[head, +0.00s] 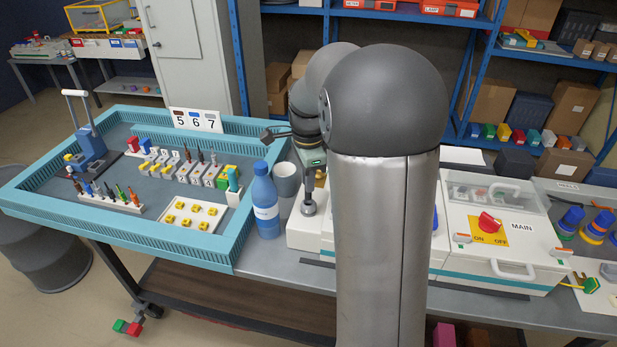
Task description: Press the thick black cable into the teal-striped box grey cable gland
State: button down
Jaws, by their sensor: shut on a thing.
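My gripper (313,178) points down over the white box (303,236) left of my column. It is shut on the thick black cable, of which only a small dark part can be made out at the fingers. The grey cable gland (309,207) stands upright on that box, just below my gripper. Whether the cable touches the gland cannot be told. A teal stripe shows low on the box, beside my column. My arm and column hide the box's right part and most of the cable's run.
A teal-rimmed tray (120,242) with small parts lies further left. A white box with a red switch (490,222) stands right of my column.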

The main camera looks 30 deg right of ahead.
aim_at(308, 198)
jog(key=shift+f, duration=0.1)
jog(key=shift+f+b, duration=0.85)
jog(key=shift+f, duration=0.3)
jog(key=shift+f, duration=0.15)
jog(key=shift+f+b, duration=0.7)
jog(key=shift+f, duration=0.15)
jog(key=c, duration=1.3)
grip_release()
